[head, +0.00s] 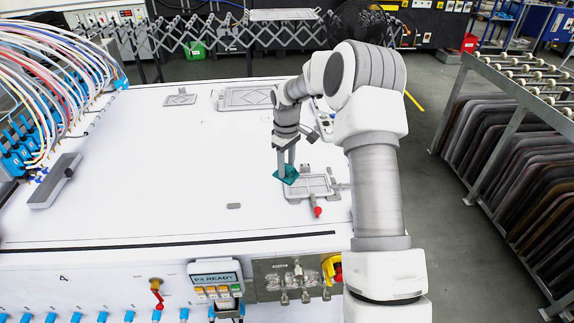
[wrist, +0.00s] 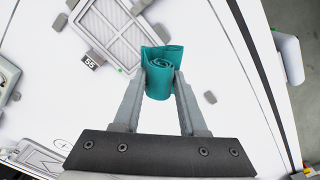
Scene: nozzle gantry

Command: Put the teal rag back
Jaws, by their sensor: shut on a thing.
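The teal rag (head: 288,175) is rolled up and sits between the fingertips of my gripper (head: 286,168), above the white table top. In the wrist view the rolled teal rag (wrist: 162,72) is pinched between the two grey fingers of my gripper (wrist: 160,88). Its spiral end faces the camera and a loose flap sticks out at the top. I cannot tell whether the rag touches the surface below.
A grey framed tray (head: 318,187) lies beside the rag, with a red knob (head: 317,212) in front. A small grey block (head: 233,206) and a long grey bar (head: 55,181) lie on the white table (head: 160,160). Blue connectors with hoses (head: 25,145) crowd the left. The table's middle is clear.

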